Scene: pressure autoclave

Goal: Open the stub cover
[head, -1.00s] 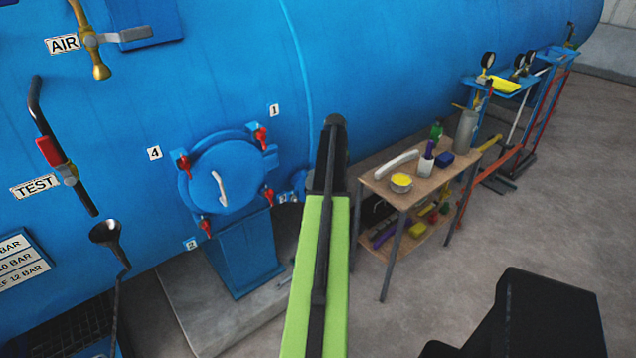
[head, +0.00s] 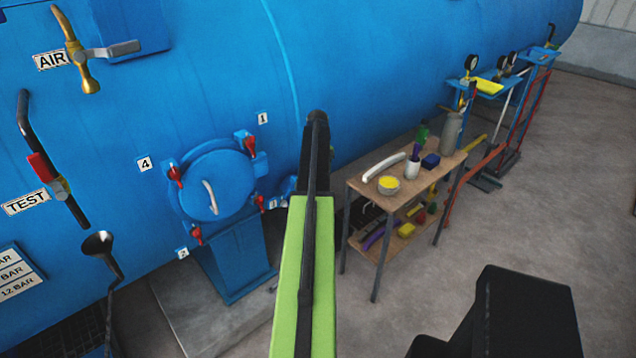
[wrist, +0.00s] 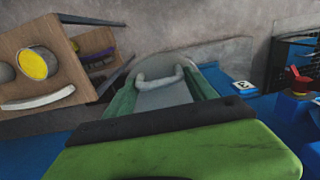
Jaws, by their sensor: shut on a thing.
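The round blue stub cover (head: 225,175) is closed on the tank, its white handle (head: 210,197) free of my gripper. Red clamp handles stand round its rim, at the upper right (head: 250,145), upper left (head: 175,175), lower left (head: 196,235) and lower right (head: 260,203). My green and black arm hides my gripper in the head view. In the wrist view my gripper (wrist: 162,90) shows dark green fingers either side of a pale grey bar-like shape. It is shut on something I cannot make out. A red clamp (wrist: 300,80) and a number label (wrist: 243,86) lie to its right.
A wooden table (head: 365,190) with a white curved handle, a yellow-topped tin and a cup stands right of my arm. A funnel (head: 97,245) and TEST valve (head: 45,170) are at the left. Open floor lies at the right.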

